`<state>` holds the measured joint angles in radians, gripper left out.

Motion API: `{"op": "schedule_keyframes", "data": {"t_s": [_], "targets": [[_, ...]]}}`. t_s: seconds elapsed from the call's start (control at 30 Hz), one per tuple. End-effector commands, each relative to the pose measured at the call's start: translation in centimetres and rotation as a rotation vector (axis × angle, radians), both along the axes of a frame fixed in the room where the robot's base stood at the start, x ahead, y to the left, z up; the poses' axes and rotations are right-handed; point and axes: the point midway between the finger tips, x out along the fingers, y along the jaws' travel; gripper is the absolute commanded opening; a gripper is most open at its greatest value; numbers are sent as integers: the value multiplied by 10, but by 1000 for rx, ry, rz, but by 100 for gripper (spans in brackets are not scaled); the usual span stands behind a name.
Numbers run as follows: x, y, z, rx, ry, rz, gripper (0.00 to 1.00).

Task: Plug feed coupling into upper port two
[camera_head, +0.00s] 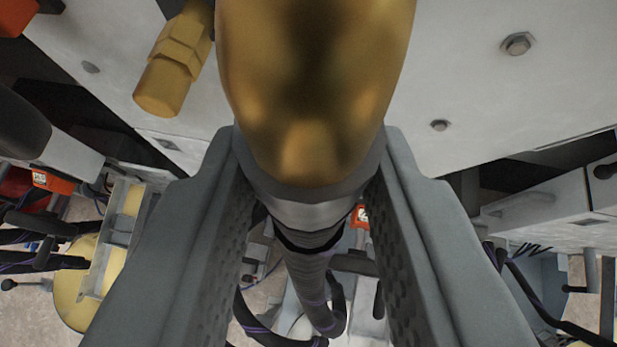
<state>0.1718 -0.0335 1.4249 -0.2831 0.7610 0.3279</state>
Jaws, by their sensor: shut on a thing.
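My gripper (312,170) shows from the bottom of the picture, with a grey finger on each side. It is shut on the feed coupling (313,90), a large rounded brass body with a grey collar under it. A dark hose (310,270) runs down from the collar between the fingers and curves away below. A brass hex fitting (180,55) sticks out from the pale machine panel (470,90) left of the coupling. I cannot tell which port it is. The coupling's front end runs out of the top of the picture, and whatever lies behind it is hidden.
Bolt heads (517,44) stand out on the panel at right. A grey cabinet (545,205) with a handle is at lower right. A yellow round part (85,280) and dark cables are at lower left. A dark rounded part (20,125) is at the left edge.

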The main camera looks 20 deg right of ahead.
Motion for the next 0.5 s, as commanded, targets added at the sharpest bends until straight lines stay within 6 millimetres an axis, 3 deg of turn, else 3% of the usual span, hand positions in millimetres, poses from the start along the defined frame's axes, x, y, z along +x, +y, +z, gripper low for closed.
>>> {"op": "schedule_keyframes", "data": {"t_s": [0.47,0.5], "targets": [[5,-4,1,0,-1,-1,0],[5,-4,1,0,-1,0,32]]}}
